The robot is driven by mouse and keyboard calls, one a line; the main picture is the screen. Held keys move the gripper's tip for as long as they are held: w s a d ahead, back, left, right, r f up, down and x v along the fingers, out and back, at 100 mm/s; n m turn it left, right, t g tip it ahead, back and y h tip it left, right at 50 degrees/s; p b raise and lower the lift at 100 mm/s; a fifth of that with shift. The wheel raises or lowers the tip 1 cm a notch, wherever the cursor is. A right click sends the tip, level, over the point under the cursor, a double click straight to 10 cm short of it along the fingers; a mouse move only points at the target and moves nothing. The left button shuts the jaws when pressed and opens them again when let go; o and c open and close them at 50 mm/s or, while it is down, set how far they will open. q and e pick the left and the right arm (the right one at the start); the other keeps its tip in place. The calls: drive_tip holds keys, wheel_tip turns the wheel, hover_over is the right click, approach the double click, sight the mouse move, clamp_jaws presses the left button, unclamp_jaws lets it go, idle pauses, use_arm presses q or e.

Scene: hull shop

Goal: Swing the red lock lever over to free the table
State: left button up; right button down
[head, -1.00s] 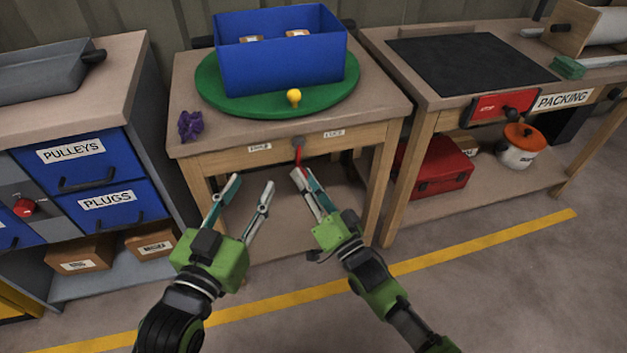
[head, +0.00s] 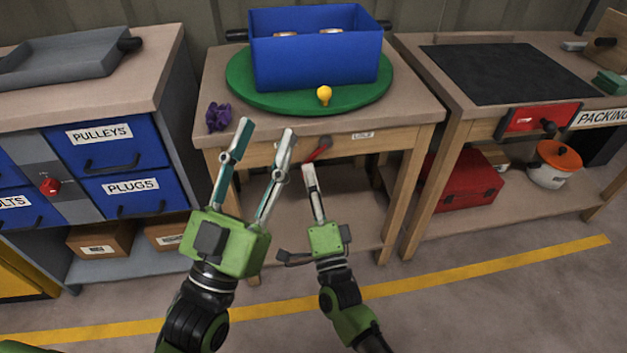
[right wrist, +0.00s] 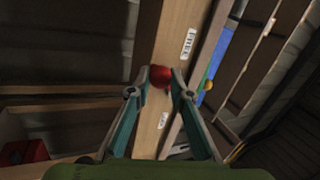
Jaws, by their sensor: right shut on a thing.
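The red lock lever (head: 318,152) is on the front rail of the turntable's wooden table (head: 412,112). It slants down and to the left from its pivot. My right gripper (head: 309,168) is shut on the lever's lower end; in the right wrist view the lever's red knob (right wrist: 160,76) is between its fingertips (right wrist: 160,84). The FREE label (right wrist: 188,43) and LOCK label (head: 362,135) are on the rail; FREE is hidden in the head view. My left gripper (head: 265,131) is open and empty in front of the rail's left part.
A green round turntable (head: 290,103) carries a blue box (head: 315,65) and a yellow knob (head: 324,95). A purple crumpled thing (head: 218,117) lies at the table's left. Drawers (head: 125,190) stand to the left, and a packing bench (head: 455,100) to the right.

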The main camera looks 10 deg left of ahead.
idle(0.4)
drive_tip(key=c, duration=1.8)
unclamp_jaws()
drive_tip(key=shift+c, duration=0.2)
drive_tip(key=v, duration=1.2)
